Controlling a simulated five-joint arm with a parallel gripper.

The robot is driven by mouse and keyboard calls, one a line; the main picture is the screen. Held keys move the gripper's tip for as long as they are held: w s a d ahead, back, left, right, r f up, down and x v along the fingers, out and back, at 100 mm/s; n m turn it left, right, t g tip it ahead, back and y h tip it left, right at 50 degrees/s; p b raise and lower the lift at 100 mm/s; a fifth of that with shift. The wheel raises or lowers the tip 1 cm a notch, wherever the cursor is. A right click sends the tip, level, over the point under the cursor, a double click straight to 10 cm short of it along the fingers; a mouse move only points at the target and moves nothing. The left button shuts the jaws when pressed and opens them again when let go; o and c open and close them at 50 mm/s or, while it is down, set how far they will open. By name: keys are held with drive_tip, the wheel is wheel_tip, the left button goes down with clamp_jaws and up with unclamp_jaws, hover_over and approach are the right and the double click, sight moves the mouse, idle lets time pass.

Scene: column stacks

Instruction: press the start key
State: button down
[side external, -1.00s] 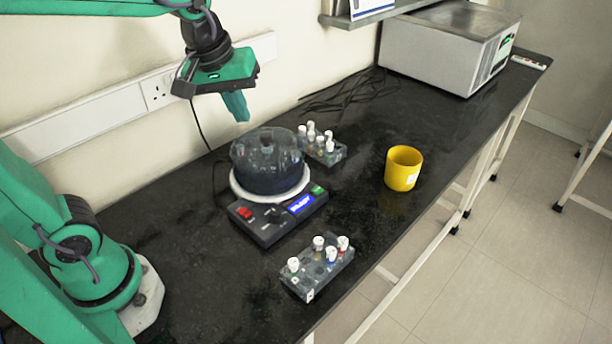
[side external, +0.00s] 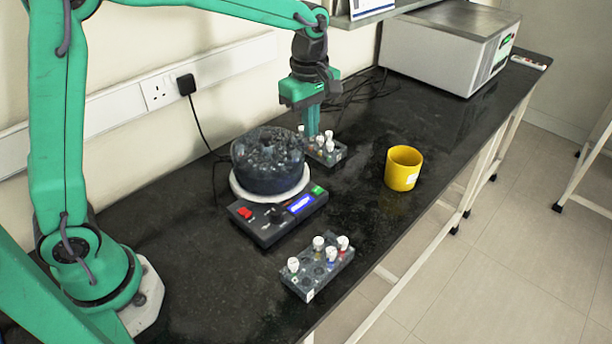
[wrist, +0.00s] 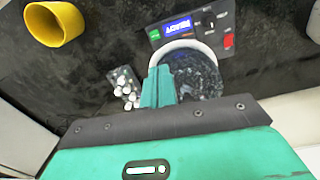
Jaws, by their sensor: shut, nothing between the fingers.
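The device (side external: 270,228) is a dark box on the bench with a blue lit display (side external: 300,204), a green key (side external: 318,190) at its right corner and a red switch (side external: 244,213) at its left. No label on the green key can be read. A round dark transparent bowl (side external: 268,170) sits on its white ring. In the wrist view the green key (wrist: 155,35) is beside the display, beyond my fingertips. My gripper (side external: 312,132) is shut and empty, pointing down near the far tube rack, behind and right of the bowl. The wrist view shows my gripper (wrist: 158,72) between rack and bowl.
The far tube rack (side external: 328,156) holds several white-capped tubes and is partly hidden by my fingers. Another rack (side external: 315,272) stands at the front. A yellow cup (side external: 403,170) is to the right. A grey metal box (side external: 440,50) and cables (side external: 365,88) are at the back.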

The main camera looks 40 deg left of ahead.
sight(317, 190)
drive_tip(key=shift+w+d+f+n, duration=0.4)
drive_tip(key=shift+w+f+n, duration=0.2)
drive_tip(key=shift+w+f, duration=0.2)
drive_tip(key=shift+f, duration=0.2)
wheel_tip(317, 190, down, 14)
drive_tip(key=shift+s+r, duration=0.1)
drive_tip(key=shift+r, duration=0.05)
idle(0.4)
